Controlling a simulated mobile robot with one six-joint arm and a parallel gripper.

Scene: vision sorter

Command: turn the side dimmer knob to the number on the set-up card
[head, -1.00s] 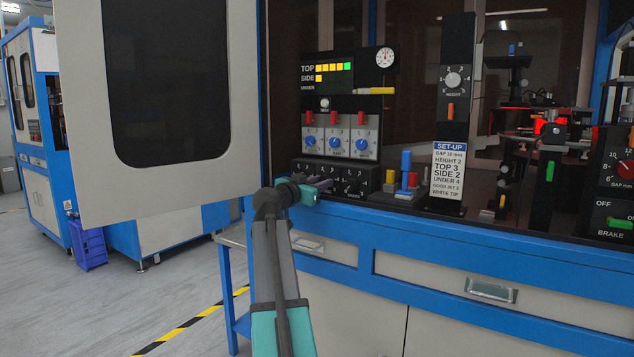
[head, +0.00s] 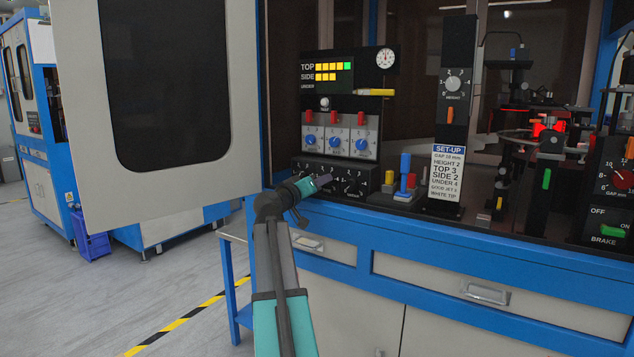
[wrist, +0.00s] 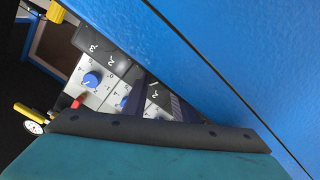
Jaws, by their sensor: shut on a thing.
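The set-up card (head: 446,175) stands upright on the bench and reads TOP 3, SIDE 2, UNDER 4. The black dimmer box (head: 372,178) sits under the blue-knob panel, with dark knobs and white numbers. My gripper (head: 322,181) is at the middle of this box, shut on the side dimmer knob, which my fingers hide. The knob's pointer cannot be read. In the wrist view the fingers (wrist: 165,104) reach down to the black box face (wrist: 100,48).
The panel with blue knobs and red switches (head: 338,135) is just above the dimmer box. The blue bench edge (head: 400,226) runs in front. An open machine door (head: 90,195) stands at the left.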

